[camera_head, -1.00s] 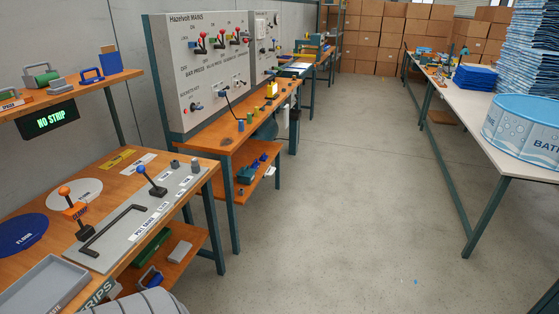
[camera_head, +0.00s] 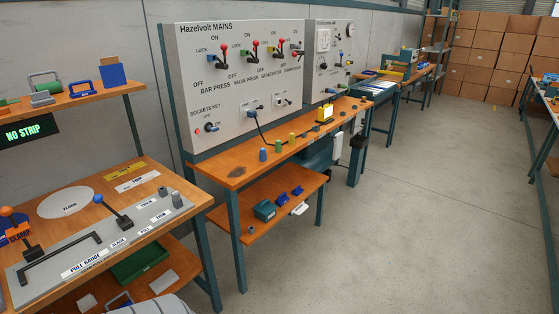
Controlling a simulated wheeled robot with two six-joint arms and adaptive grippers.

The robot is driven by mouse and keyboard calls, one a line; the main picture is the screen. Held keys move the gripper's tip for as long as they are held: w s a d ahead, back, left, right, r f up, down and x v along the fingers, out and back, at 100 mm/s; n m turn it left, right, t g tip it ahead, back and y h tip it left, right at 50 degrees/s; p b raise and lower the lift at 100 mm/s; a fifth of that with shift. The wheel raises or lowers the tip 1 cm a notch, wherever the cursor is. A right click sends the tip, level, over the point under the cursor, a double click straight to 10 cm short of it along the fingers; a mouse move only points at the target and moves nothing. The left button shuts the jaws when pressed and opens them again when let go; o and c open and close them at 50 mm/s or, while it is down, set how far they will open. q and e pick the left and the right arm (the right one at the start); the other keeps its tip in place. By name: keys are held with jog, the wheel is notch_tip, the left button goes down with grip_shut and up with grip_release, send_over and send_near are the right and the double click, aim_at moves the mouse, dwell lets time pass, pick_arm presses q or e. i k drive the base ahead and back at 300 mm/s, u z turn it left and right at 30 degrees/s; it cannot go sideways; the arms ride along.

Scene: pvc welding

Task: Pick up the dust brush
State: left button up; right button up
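I cannot make out a dust brush for certain in this view. On the upper left shelf (camera_head: 92,98) stand a green roller-like tool with a grey frame (camera_head: 45,88), a blue-handled block (camera_head: 83,88) and a blue box-like item with a brown top (camera_head: 111,72). Small blue items (camera_head: 290,194) and a dark green box (camera_head: 264,211) lie on the low shelf of the middle bench. Neither of my grippers is in view.
The left bench (camera_head: 120,203) carries a grey pull gauge plate (camera_head: 145,220) with levers. The middle bench (camera_head: 235,172) stands under the grey mains panel (camera_head: 205,95). Stacked cartons (camera_head: 490,45) fill the back. The concrete floor (camera_head: 420,220) at the right is clear.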

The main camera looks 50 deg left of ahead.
aim_at(282, 199)
jog(key=u, duration=0.3)
jog(key=i, duration=1.3)
jog(key=u, duration=1.1)
jog(key=i, duration=0.85)
jog(key=u, duration=1.5)
jog(key=i, duration=0.6)
jog(key=u, duration=0.6)
